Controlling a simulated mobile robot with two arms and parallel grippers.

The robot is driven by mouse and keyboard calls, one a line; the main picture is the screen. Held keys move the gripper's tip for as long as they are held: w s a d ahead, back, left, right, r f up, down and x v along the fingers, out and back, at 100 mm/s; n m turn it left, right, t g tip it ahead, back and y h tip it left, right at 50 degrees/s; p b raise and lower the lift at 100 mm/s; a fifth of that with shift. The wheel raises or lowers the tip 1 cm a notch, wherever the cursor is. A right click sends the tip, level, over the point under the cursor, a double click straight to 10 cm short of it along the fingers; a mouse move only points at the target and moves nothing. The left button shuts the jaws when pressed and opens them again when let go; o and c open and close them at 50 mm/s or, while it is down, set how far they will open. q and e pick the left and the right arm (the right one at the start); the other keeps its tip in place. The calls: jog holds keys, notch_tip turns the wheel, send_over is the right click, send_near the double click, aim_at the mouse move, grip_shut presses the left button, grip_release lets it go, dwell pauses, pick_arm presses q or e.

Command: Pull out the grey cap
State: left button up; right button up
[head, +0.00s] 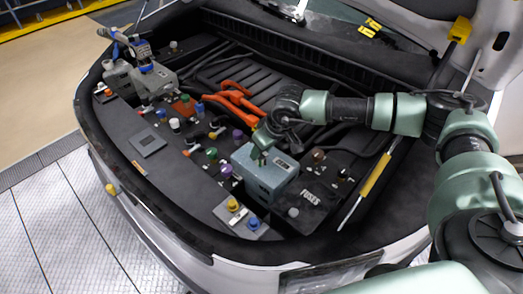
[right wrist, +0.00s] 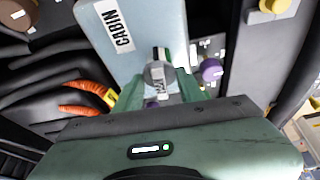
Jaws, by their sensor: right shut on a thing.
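The grey cap (right wrist: 158,78) shows in the right wrist view between my right gripper's fingers, beside the blue-grey box with the CABIN label (right wrist: 125,30). My right gripper (right wrist: 160,90) is shut on this cap. Whether the cap is still seated or pulled clear cannot be told. My left gripper is not in view.
A purple cap (right wrist: 211,70) is close to the right finger. Orange cables (head: 235,97) lie behind the box. Yellow and blue caps (head: 233,205) sit on a plate in front. A yellow-handled rod (head: 374,175) stands to the right. The raised hood is at upper right.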

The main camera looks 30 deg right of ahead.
jog(key=shift+r, duration=0.45)
dwell(0.5)
jog(key=shift+r+p, duration=1.4)
jog(key=shift+r, duration=0.85)
jog(key=shift+a, duration=0.15)
